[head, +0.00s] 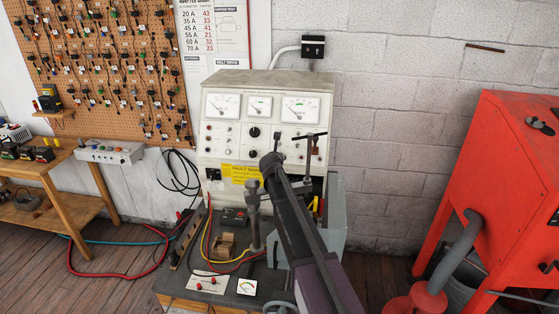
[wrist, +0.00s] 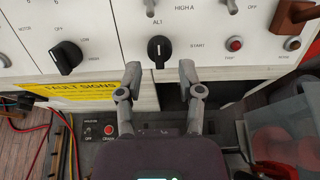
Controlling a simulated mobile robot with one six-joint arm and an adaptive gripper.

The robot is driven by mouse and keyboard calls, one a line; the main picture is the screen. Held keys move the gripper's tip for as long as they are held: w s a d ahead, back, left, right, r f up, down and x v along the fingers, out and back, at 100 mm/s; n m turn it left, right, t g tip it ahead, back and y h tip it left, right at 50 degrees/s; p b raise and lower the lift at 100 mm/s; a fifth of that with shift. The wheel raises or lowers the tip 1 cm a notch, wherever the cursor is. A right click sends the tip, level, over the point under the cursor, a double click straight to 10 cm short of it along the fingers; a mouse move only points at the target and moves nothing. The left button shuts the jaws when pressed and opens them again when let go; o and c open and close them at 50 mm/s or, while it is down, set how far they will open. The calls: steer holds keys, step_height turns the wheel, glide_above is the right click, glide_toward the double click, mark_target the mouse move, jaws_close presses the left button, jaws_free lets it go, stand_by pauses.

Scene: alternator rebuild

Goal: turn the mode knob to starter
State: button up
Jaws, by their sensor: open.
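A black knob (wrist: 160,50) on the white panel stands upright in the wrist view, with its pale mark near vertical and the lettering AL1 above it. START is printed to its right. I cannot read a mode label on it. My gripper (wrist: 160,72) is open, its two fingertips apart on either side of and just below this knob, with nothing between them. A second black knob (wrist: 67,57) is at the left, tilted, near the lettering OFF. In the head view my dark arm reaches up to the test bench (head: 266,88) and hides part of the panel.
A red button (wrist: 234,43) is right of the middle knob, and a dark handle (wrist: 290,15) sticks out at the upper right. A yellow fault sign (wrist: 80,90) lies below the left knob. A red cabinet (head: 490,180) stands at the right. Hoses and cables lie left.

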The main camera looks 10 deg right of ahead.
steer(key=shift+b+x, duration=0.35)
steer(key=shift+x, duration=1)
